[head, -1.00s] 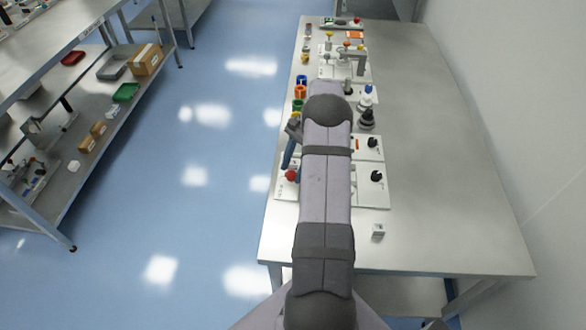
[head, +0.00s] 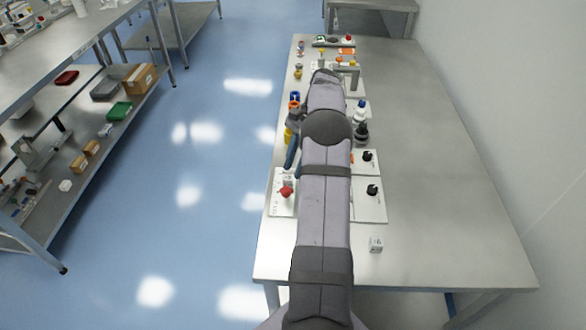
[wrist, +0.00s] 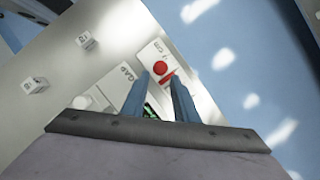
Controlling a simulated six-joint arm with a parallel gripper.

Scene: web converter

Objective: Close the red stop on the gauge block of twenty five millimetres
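The red stop shows as a round red knob (wrist: 160,68) with a red bar beside it on a white plate (wrist: 150,51) in the wrist view. In the head view the red knob (head: 286,192) is at the table's left edge. Two small pale marked blocks lie on the bare table in the wrist view, a nearer block (wrist: 36,86) and a farther block (wrist: 86,41). One such block (head: 376,245) shows in the head view; I cannot read their sizes. My gripper (wrist: 161,83) is open and empty, its blue fingers apart, with the red knob seen just beyond their tips.
A white plate marked GAP (wrist: 118,82) adjoins the stop's plate. Black knobs (head: 372,189) stand on plates right of my arm. Dark and blue-topped pieces (head: 361,118) stand farther back. The table's right side (head: 440,180) is clear. My arm hides the middle of the row.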

